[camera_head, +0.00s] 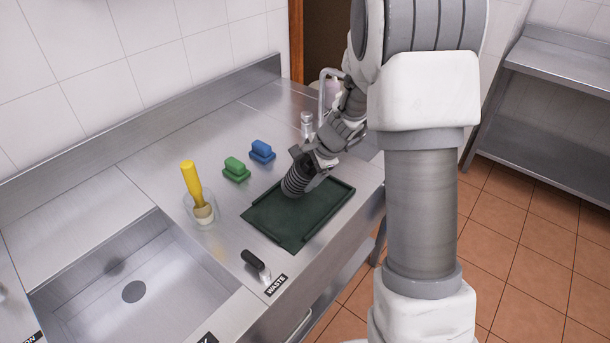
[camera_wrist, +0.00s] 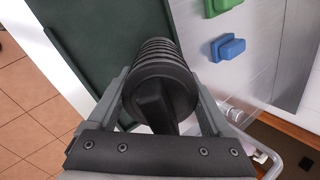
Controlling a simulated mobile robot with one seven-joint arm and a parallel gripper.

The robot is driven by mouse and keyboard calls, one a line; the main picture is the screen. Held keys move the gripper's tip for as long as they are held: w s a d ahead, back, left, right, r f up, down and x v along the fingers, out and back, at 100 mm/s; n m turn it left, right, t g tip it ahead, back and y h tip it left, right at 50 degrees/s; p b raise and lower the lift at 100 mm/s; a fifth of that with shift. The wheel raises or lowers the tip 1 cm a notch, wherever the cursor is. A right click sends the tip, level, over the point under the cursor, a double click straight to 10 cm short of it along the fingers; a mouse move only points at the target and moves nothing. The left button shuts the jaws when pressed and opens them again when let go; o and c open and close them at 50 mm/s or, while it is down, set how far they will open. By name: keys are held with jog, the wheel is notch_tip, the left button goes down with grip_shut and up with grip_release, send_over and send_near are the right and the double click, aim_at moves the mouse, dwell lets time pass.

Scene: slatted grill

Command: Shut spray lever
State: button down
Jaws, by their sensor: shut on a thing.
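My gripper (camera_head: 318,165) is shut on a dark ribbed cylindrical thing (camera_head: 295,182), held over the dark green tray (camera_head: 290,232). In the wrist view the ribbed thing (camera_wrist: 172,58) lies between both fingers (camera_wrist: 160,105), with a black tapered part at its near end. I cannot tell whether it touches the tray. A black lever handle (camera_head: 255,264) stands on the steel counter beside a WASTE label, in front of the tray and apart from my gripper. No label naming a spray lever is readable.
A steel sink (camera_head: 135,285) is at the left. A clear cup (camera_head: 202,208) holds a yellow-handled tool. Green (camera_head: 236,169) and blue (camera_head: 262,151) blocks sit behind the tray. A tap (camera_head: 325,95) rises at the far end. A steel shelf (camera_head: 560,90) stands right.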

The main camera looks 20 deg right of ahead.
jog(key=shift+f, duration=0.4)
jog(key=shift+f, duration=0.15)
grip_release()
